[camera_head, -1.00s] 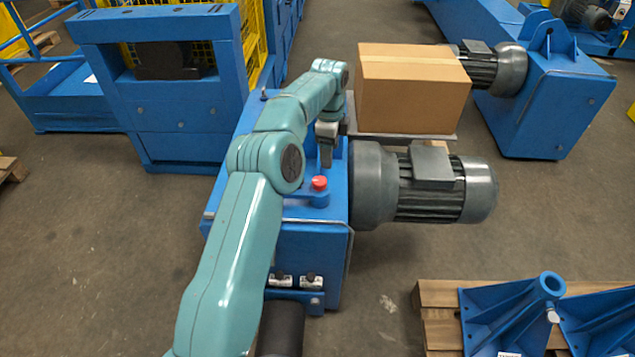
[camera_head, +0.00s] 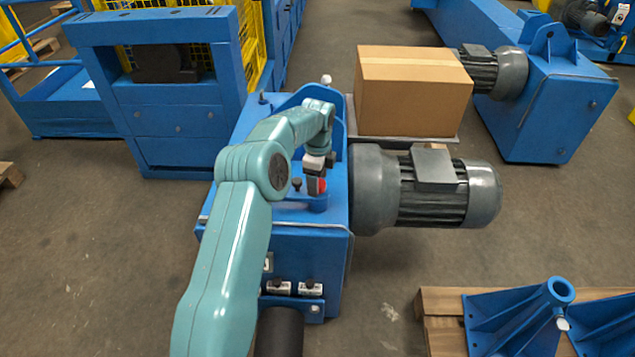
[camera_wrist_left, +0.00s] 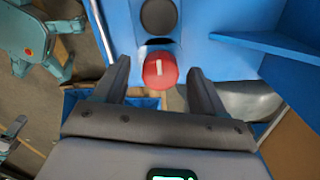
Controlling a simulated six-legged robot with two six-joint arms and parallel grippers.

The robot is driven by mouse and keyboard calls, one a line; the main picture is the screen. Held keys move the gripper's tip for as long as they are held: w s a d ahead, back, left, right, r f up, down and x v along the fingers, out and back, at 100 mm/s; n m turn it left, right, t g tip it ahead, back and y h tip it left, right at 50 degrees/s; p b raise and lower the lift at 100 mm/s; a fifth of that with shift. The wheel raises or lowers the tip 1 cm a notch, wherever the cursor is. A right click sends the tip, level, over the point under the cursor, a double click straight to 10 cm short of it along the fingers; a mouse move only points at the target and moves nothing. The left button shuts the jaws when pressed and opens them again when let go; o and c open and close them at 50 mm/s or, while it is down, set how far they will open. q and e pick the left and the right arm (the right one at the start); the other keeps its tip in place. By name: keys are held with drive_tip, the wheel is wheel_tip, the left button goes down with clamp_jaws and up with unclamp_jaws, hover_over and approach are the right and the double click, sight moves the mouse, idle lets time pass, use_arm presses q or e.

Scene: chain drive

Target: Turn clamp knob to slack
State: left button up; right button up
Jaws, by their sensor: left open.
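The red clamp knob (camera_head: 322,186) sits on top of the blue machine housing (camera_head: 300,250), partly hidden by my gripper in the head view. In the left wrist view the knob (camera_wrist_left: 160,70) is a red round cap with a white mark line. My left gripper (camera_head: 316,178) points down at the knob. In the wrist view its two fingers stand apart, one on each side of the knob, with visible gaps. I cannot tell how deep the fingertips reach beside it. My right gripper is in neither view.
A small dark knob (camera_head: 297,183) stands left of the red one. A grey motor (camera_head: 430,190) juts out to the right of the housing. A cardboard box (camera_head: 412,95) stands behind it. Blue brackets (camera_head: 520,310) lie on a pallet at lower right.

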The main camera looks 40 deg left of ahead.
use_arm(q)
drive_tip(key=shift+f, duration=0.55)
drive_tip(key=shift+c, duration=0.4)
drive_tip(key=c, duration=1)
